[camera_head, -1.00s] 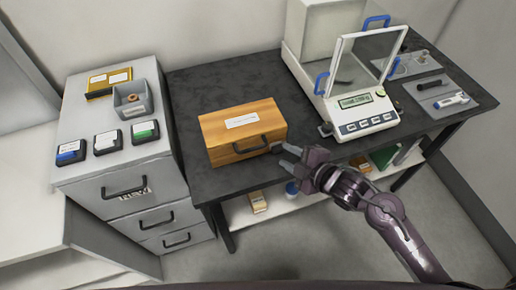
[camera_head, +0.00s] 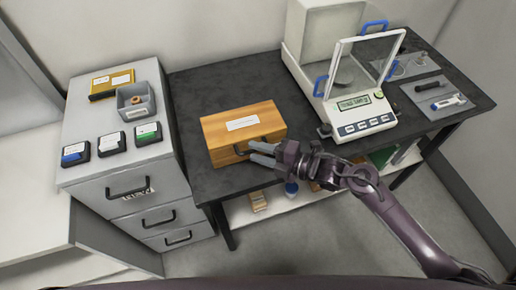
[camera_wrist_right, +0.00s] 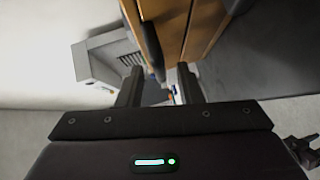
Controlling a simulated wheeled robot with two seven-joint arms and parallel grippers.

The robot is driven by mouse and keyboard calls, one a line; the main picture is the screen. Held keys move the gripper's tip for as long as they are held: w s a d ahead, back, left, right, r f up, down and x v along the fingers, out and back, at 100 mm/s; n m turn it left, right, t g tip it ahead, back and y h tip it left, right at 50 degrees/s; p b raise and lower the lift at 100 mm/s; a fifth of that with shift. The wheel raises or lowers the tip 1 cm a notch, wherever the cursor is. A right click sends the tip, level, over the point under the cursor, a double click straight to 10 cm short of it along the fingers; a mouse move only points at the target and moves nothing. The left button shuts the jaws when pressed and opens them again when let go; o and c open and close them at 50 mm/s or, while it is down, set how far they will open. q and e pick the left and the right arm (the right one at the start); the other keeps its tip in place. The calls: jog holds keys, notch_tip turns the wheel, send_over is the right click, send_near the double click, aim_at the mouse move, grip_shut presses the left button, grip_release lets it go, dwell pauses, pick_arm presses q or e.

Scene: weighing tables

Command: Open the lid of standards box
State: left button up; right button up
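The standards box (camera_head: 243,130) is a shut wooden box with a white label on its lid, on the dark table. Its dark handle (camera_wrist_right: 150,45) is on the front face. My right gripper (camera_head: 255,151) is just in front of that face, its fingertips close to the handle and partly covering it. In the right wrist view, the two fingers (camera_wrist_right: 160,85) are apart, with the handle showing in line with the gap between them. I cannot tell whether they touch it. My left gripper is not in view.
A balance (camera_head: 362,112) with a glass shield stands right of the box. A grey mat (camera_head: 436,90) with small tools lies further right. A grey drawer cabinet (camera_head: 88,172) with small boxes and a tray stands left. The table behind the box is clear.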

jog(key=shift+w+a, duration=0.1)
jog(key=shift+a, duration=0.15)
grip_shut()
